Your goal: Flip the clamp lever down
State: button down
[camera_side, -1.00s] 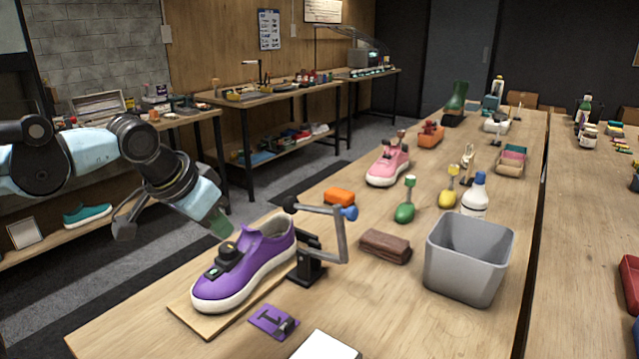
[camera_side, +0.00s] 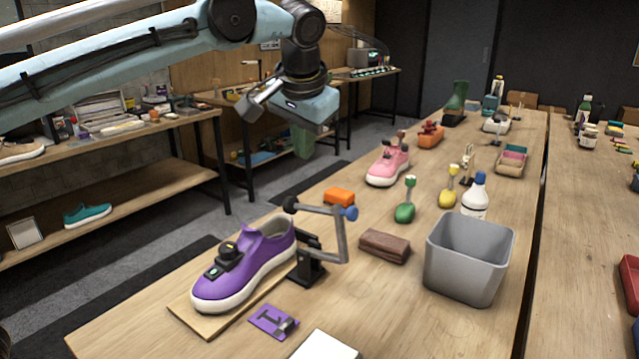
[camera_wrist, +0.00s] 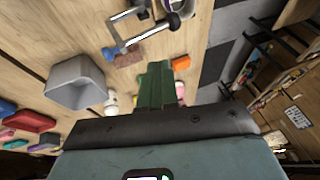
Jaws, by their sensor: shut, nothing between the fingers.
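The clamp (camera_side: 311,266) has a black base beside the heel of the purple sneaker (camera_side: 250,262). Its grey bent lever (camera_side: 341,238) stands raised, with a blue knob (camera_side: 350,213) at its upper right. A bar runs left from there to a black ball (camera_side: 290,204) above the heel. In the wrist view the lever (camera_wrist: 120,35) and blue knob (camera_wrist: 110,53) show at the top, with part of the sneaker. My gripper (camera_side: 303,142) is above and beyond the clamp, apart from it, its green fingers shut and empty. The fingers (camera_wrist: 155,84) also show in the wrist view.
The sneaker sits on a wooden board (camera_side: 190,315). A brown brush block (camera_side: 385,246) and a grey bin (camera_side: 466,280) stand right of the clamp. An orange block (camera_side: 339,197) lies behind it. A purple card (camera_side: 272,320) lies in front. Bare table separates these.

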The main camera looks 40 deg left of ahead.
jog(key=shift+d, duration=0.1)
dwell(0.3)
send_near(293, 200)
notch_tip(293, 200, down, 5)
jog(key=w, duration=0.2)
jog(key=shift+w+a+f, duration=0.2)
jog(key=shift+a+f, duration=0.25)
jog(key=shift+a, duration=0.15)
jog(key=shift+a+f+h, duration=0.1)
jog(key=shift+a+h, duration=0.2)
jog(key=shift+a, duration=0.05)
